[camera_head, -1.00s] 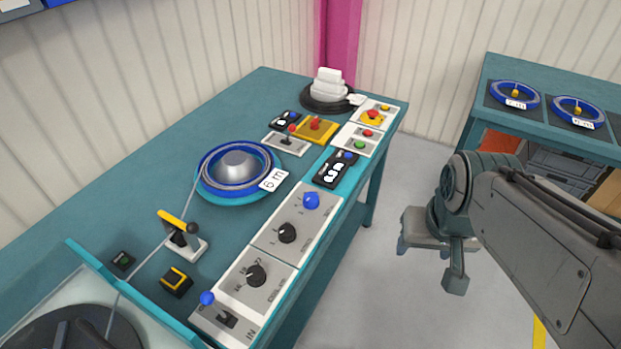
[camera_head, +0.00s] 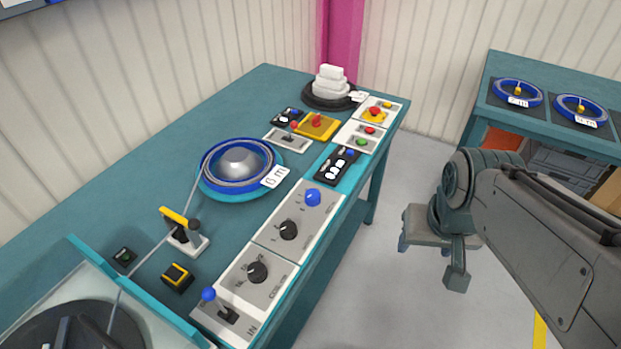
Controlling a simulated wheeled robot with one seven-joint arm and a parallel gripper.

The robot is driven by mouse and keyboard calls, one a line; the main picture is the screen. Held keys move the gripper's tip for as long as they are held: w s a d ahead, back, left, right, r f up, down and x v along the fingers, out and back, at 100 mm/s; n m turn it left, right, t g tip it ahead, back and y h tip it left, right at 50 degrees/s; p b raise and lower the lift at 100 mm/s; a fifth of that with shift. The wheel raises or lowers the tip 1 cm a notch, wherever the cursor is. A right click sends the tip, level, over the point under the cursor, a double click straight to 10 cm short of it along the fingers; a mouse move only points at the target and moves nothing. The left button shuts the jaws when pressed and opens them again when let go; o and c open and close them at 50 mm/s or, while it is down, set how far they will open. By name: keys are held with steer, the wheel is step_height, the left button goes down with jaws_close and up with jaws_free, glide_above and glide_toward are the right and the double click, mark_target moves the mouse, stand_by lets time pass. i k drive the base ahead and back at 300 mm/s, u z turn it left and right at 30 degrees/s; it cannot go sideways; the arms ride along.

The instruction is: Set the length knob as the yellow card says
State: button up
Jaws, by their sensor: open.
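Two black knobs sit on the grey-white control panel (camera_head: 285,262) along the table's front edge. The nearer black knob (camera_head: 257,272) has a numbered scale, too small to read. The farther black knob (camera_head: 288,230) lies beside a blue knob (camera_head: 312,197). I cannot tell which is the length knob. I make out no yellow card. A white tag reading 6 m (camera_head: 275,177) is on the blue reel (camera_head: 237,165). My gripper (camera_head: 430,262) is over the floor, right of the table, apart from the panel. It is open and empty.
A blue-knobbed lever (camera_head: 209,295) stands at the panel's near end. A yellow-handled device (camera_head: 182,229) holds the cable behind the panel. Red and green buttons (camera_head: 362,142) are at the far end. Another table (camera_head: 540,122) with blue reels stands at right. Floor between the tables is clear.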

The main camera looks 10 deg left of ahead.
mark_target(312, 196)
steer(key=z, duration=0.75)
steer(key=i, duration=0.4)
steer(key=u, duration=2.35)
